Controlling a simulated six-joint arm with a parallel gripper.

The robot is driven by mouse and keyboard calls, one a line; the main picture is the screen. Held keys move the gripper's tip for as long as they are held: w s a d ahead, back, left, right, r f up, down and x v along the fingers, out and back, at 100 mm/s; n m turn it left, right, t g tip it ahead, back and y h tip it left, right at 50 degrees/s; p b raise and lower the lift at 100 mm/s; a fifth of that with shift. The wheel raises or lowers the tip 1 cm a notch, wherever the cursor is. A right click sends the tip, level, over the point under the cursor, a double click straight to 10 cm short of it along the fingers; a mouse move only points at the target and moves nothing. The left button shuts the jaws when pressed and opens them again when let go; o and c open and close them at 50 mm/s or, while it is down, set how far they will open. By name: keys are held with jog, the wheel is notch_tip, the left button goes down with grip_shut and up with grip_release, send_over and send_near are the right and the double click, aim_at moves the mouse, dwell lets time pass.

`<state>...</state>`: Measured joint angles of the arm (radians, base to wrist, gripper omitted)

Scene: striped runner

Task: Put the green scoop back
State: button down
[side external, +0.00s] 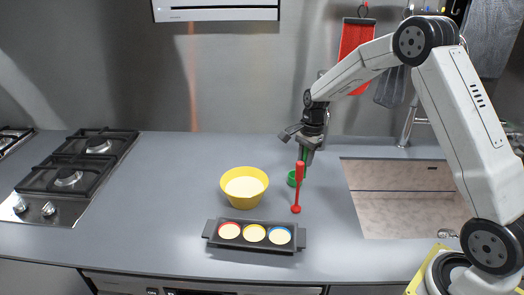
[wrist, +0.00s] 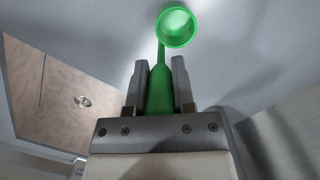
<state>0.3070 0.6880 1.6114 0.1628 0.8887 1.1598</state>
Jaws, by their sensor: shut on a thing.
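The green scoop (wrist: 175,27) is in my gripper (wrist: 160,78), with its handle between the two fingers and its round cup out past the fingertips in the wrist view. In the side view my gripper (side external: 307,150) points down over the counter, and the green scoop's cup (side external: 291,179) shows low beside the red utensil, partly hidden by it. I cannot tell whether the cup touches the counter. A red utensil (side external: 299,180) with a thick handle stands upright in front of it.
A yellow bowl (side external: 232,198) with pale contents is left of the scoop. A dark tray (side external: 213,232) holds red-, yellow- and blue-rimmed round cups in front. A sink (side external: 400,205) lies right, a gas stove (side external: 75,175) far left. The counter between stove and bowl is clear.

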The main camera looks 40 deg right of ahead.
jog(key=shift+f, duration=0.15)
jog(key=shift+c, duration=2.3)
grip_release()
jog(key=shift+r, duration=0.2)
notch_tip(320, 180, up, 12)
jog(key=d, duration=0.1)
jog(key=shift+d, duration=0.3)
jog(key=shift+f, duration=0.1)
jog(key=shift+s+a+n, duration=0.2)
jog(key=shift+a+n, duration=0.2)
jog(key=s+a+f+n+t, duration=0.1)
jog(key=s+a+f+n, duration=0.3)
jog(key=s+a+n, duration=0.2)
jog(key=s+a+f+n+t+h, duration=0.1)
jog(key=s+a+f+n, duration=0.4)
jog(key=s+n, duration=0.6)
jog(key=shift+s+a+t+h, duration=0.3)
jog(key=shift+s+a, duration=0.7)
jog(key=shift+a, duration=0.25)
